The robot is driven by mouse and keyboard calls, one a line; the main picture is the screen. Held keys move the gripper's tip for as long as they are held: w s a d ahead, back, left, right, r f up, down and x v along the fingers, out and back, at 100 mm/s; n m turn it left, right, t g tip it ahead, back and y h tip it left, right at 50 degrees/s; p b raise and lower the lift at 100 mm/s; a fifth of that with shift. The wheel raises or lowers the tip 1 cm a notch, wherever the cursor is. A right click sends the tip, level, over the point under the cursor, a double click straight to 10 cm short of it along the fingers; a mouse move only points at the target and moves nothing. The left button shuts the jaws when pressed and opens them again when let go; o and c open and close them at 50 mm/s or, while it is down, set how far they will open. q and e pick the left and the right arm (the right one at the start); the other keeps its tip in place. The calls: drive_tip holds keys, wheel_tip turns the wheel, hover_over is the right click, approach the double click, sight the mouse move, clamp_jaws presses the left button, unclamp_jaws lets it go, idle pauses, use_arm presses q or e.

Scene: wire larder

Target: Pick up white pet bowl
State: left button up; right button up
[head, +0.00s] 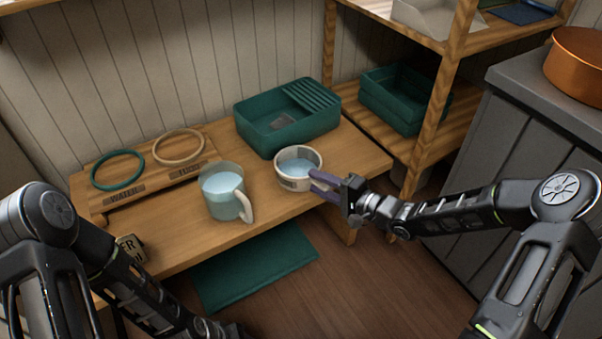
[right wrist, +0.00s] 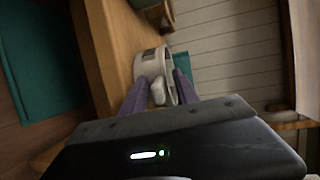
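The white pet bowl (head: 293,182) stands upright on the wooden bench near its front right edge, with something pale blue like water inside. It also shows in the right wrist view (right wrist: 145,66). My right gripper (head: 312,181) reaches in from the right, its two purple fingers apart at the bowl's right side. In the right wrist view the open fingers (right wrist: 158,88) point at the bowl, with a small white shape between them that I cannot identify. I cannot tell whether either finger touches the bowl. My left arm shows at lower left, but its gripper is outside the picture.
A clear jug (head: 219,198) with a white handle stands close left of the bowl. A green tray (head: 262,140) is behind it. A wooden board (head: 150,182) with two rings lies farther left. A shelf post (head: 425,125) and a grey cabinet (head: 500,175) stand at right.

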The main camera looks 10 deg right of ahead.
clamp_jaws()
idle(1.2)
